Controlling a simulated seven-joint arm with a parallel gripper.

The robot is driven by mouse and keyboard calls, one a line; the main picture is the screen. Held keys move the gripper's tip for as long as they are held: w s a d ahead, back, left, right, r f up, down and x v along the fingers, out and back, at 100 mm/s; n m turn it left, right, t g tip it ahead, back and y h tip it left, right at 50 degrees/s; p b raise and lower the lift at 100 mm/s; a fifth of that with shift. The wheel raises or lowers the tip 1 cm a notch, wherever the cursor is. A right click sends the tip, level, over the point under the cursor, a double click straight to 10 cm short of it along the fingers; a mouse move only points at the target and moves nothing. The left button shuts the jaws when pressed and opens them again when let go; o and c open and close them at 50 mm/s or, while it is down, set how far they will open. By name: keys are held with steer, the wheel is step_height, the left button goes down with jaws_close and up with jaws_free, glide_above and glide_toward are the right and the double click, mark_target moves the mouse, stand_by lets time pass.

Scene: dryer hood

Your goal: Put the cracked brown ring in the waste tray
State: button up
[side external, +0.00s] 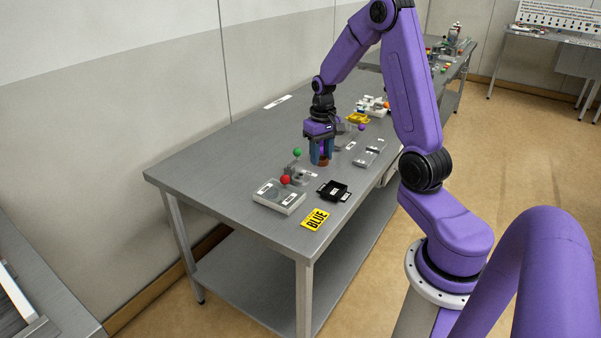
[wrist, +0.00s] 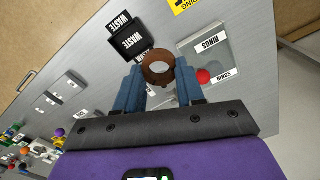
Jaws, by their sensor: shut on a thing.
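My gripper (side external: 321,157) is shut on the brown ring (wrist: 158,57), and both show in the wrist view, with the blue fingers (wrist: 159,80) on either side of the ring. The ring's hole faces the wrist camera; I cannot make out a crack. In the side view the ring (side external: 322,163) is a small brown patch at the fingertips, over the table; its exact height is unclear. The black waste tray (side external: 333,190) lies nearer the front edge. In the wrist view the waste tray (wrist: 127,46), with WASTE labels, is just left of the ring and partly overlapped by it.
A green knob (side external: 297,153) stands near my gripper. Grey trays (side external: 369,153) lie to the right.

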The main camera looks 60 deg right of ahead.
steer(key=w+d+f, duration=0.3)
steer(key=w+d, duration=0.1)
steer(key=w, duration=0.3)
glide_above(300, 174)
steer(key=f, duration=0.3)
steer(key=s+f, duration=0.1)
steer(key=f, duration=0.1)
steer(key=shift+a, duration=0.25)
steer(key=shift+w+d+f, duration=0.1)
steer(key=shift+w+f, duration=0.15)
steer(key=shift+f, duration=0.7)
steer(key=shift+w+d+f, duration=0.1)
steer(key=shift+w+f, duration=0.1)
steer(key=shift+f, duration=0.75)
steer(key=shift+f, duration=0.25)
steer(key=o, duration=1)
